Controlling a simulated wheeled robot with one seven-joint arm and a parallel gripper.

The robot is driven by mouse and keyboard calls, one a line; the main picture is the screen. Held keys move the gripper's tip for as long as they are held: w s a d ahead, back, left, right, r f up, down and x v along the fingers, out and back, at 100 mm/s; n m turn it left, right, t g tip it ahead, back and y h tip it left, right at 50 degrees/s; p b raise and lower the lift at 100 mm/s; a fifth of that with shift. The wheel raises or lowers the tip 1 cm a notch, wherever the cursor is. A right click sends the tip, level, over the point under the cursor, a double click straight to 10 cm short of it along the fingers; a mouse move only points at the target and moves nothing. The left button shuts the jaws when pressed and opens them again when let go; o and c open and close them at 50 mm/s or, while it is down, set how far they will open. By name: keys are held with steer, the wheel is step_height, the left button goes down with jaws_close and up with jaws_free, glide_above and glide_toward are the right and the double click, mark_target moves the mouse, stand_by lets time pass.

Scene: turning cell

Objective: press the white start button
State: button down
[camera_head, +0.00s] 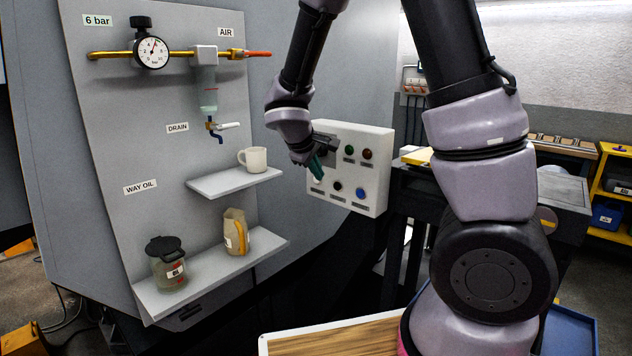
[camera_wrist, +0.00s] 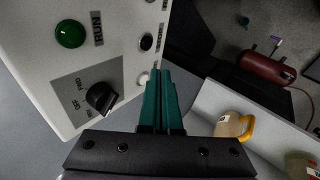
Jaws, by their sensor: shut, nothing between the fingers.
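The white start button (camera_wrist: 143,79) shows in the wrist view on the face of the pale control box (camera_head: 377,177), partly hidden beside my fingers. In the head view my gripper covers most of that spot at the box's lower left. My gripper (camera_head: 318,173) has teal fingers pressed together with nothing between them. In the wrist view its fingertips (camera_wrist: 160,72) lie just right of the white button, close to the box face. I cannot tell whether they touch it.
The box also carries a green button (camera_head: 349,149), a red button (camera_head: 367,154), a black button (camera_head: 337,186), a blue button (camera_head: 360,193) and a black selector knob (camera_wrist: 102,97). A mug (camera_head: 253,159) and a jug (camera_head: 236,232) stand on shelves to the left.

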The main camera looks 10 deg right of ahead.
steer(key=w+a+f+n+t, duration=0.2)
steer(key=a+f+n, duration=0.3)
steer(key=a, duration=0.3)
steer(key=shift+w+f+n, duration=0.3)
steer(key=shift+w+f, duration=0.25)
steer(key=shift+w+d, duration=0.85)
steer(key=shift+d, duration=0.35)
steer(key=shift+w+d, duration=0.9)
steer(key=shift+d, duration=0.25)
steer(key=shift+w+d, duration=0.85)
steer(key=shift+d, duration=0.35)
steer(key=shift+d, duration=0.1)
steer(key=shift+w+d, duration=0.25)
